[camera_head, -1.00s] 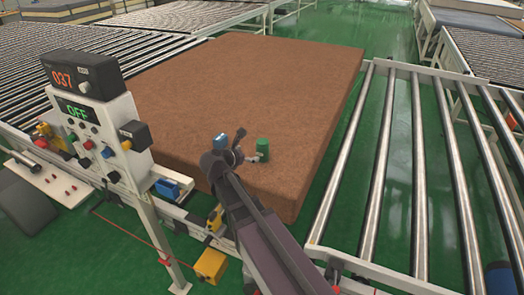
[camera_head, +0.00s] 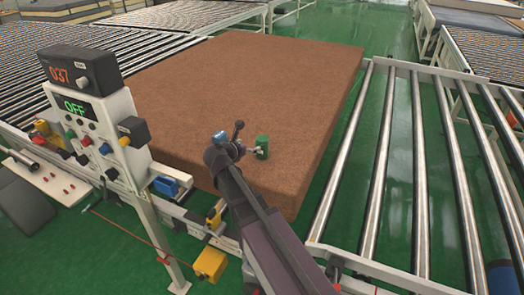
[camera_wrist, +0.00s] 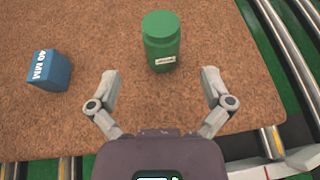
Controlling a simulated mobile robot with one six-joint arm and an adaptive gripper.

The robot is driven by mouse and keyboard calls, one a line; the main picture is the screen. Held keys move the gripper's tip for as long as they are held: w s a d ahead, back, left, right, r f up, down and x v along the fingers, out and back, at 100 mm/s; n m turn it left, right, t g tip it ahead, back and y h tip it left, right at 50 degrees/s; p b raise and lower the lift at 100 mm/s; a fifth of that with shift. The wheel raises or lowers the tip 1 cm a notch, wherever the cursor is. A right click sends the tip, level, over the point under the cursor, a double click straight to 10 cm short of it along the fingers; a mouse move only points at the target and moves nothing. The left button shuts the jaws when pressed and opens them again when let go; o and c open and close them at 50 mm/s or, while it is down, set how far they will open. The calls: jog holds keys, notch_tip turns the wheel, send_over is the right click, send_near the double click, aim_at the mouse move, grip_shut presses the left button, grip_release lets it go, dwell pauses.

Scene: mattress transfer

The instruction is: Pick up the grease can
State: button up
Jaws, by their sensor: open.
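The grease can is a green cylinder with a lid and a small white label (camera_wrist: 162,42). It stands upright on the brown mattress (camera_wrist: 225,40), near its front right corner; it also shows in the head view (camera_head: 262,147). My gripper (camera_wrist: 160,82) is open and empty in the wrist view. Its two fingers are spread wide, with the can just beyond the tips and roughly centred between them. In the head view, my gripper (camera_head: 252,150) is just left of the can, partly hidden by my arm.
A blue block marked 40 MM (camera_wrist: 50,71) lies on the mattress left of the can. A control panel (camera_head: 100,120) on a post stands at the left. A roller conveyor (camera_head: 420,160) runs along the right, past a green floor gap.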

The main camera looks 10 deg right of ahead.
aim_at(259, 143)
jog(key=shift+b+x, duration=0.7)
jog(key=shift+x, duration=1.7)
jog(key=shift+d+f, duration=0.1)
jog(key=shift+f+b+x, duration=0.2)
jog(key=shift+b+x, duration=0.35)
jog(key=shift+x, duration=0.4)
jog(key=shift+f+b+x, duration=0.2)
jog(key=shift+b+x, duration=0.35)
jog(key=shift+x, duration=0.45)
jog(key=shift+w+d+f, duration=0.1)
jog(key=shift+w+d, duration=0.2)
jog(key=c, duration=1.2)
